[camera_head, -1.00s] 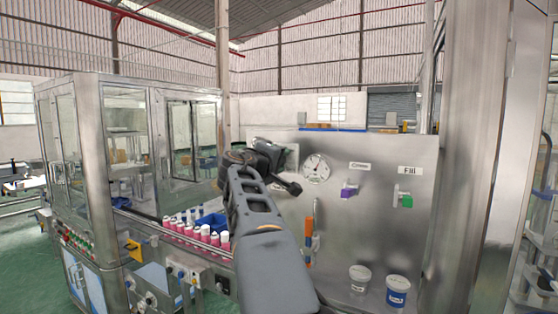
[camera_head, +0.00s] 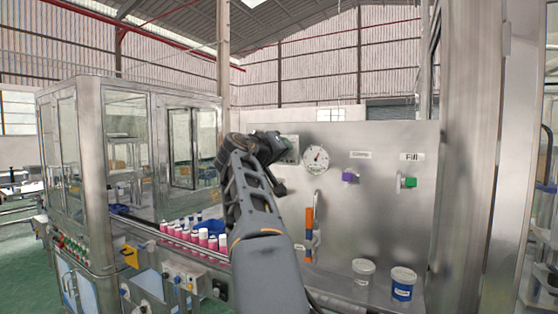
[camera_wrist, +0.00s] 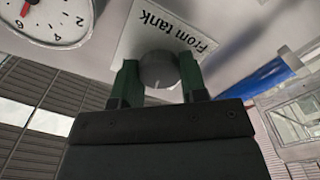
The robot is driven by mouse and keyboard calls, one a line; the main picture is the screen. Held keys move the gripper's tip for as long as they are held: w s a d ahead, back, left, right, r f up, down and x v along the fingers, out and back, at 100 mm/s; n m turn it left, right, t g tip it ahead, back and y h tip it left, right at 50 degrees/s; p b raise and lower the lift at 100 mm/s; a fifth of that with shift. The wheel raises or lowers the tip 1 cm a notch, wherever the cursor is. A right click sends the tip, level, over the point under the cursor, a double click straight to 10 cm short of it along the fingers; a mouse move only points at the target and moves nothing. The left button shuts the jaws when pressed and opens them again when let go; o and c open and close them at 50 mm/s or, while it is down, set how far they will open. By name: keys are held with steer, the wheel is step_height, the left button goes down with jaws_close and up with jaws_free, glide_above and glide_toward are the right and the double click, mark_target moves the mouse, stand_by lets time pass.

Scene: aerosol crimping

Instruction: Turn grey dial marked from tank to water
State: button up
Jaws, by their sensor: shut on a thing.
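The grey dial (camera_wrist: 158,70) sits in front of a white label reading "From tank" (camera_wrist: 178,40) in the wrist view, which shows the label upside down. My gripper (camera_wrist: 160,80) is shut on the dial, with one green-dark finger on each side of it. A short pale mark shows on the dial's face. In the head view my gripper (camera_head: 278,180) is at the steel panel (camera_head: 365,225), left of the round gauge, and my arm hides the dial there. No label reading "water" can be made out.
A round gauge (camera_head: 315,159) is right of my gripper. A purple knob (camera_head: 349,177) and a green knob (camera_head: 409,182) are further right. An orange and blue handle (camera_head: 309,235) hangs below. Two tubs (camera_head: 402,284) and several pink cans (camera_head: 203,238) stand nearby.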

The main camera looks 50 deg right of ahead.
steer(key=shift+m+b, duration=0.65)
steer(key=shift+m, duration=0.55)
steer(key=o, duration=0.9)
steer(key=shift+a, duration=0.15)
steer(key=b+v, duration=0.4)
steer(key=v, duration=0.9)
steer(key=shift+s+a, duration=0.1)
steer(key=shift+a, duration=0.2)
